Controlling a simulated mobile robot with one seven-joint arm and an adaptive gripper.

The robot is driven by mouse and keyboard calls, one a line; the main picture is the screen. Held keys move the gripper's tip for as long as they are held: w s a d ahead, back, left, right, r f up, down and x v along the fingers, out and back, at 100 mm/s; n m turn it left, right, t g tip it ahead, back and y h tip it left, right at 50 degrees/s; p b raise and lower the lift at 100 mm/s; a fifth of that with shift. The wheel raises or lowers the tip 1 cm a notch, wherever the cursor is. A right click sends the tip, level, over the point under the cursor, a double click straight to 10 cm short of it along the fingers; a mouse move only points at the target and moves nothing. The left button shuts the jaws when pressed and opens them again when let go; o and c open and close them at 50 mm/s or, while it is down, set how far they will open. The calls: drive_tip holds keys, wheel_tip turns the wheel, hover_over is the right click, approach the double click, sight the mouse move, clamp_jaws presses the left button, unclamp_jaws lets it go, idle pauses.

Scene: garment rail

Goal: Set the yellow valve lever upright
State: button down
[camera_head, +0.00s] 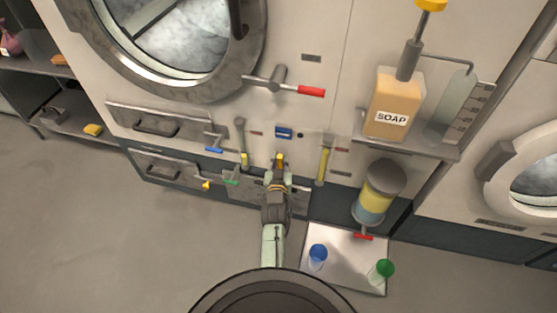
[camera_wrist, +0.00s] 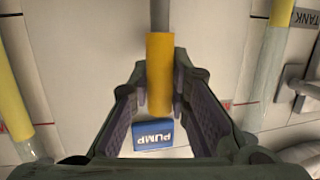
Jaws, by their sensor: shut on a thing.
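The yellow valve lever (camera_wrist: 160,62) has an orange-yellow handle on a grey stem. In the wrist view it runs nearly vertically from the top edge down between my fingers. In the head view only its yellow end (camera_head: 280,159) shows, just beyond my gripper (camera_head: 278,172). My gripper also shows in the wrist view (camera_wrist: 160,88), with its two fingertips against either side of the handle. It is shut on the lever. The lever's pivot is hidden in both views, and I cannot tell its exact tilt.
A blue PUMP label (camera_wrist: 153,135) is on the panel. Yellow-filled tubes stand left (camera_head: 243,148) and right (camera_head: 323,165) of my gripper. A red-handled lever (camera_head: 308,91) juts out above. A soap bottle (camera_head: 392,105) and a tray (camera_head: 340,272) with blue and green cups are at right.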

drive_tip(key=shift+w+r, duration=0.1)
drive_tip(key=c, duration=1.5)
unclamp_jaws()
drive_tip(key=v, duration=0.7)
drive_tip(key=shift+s, duration=0.3)
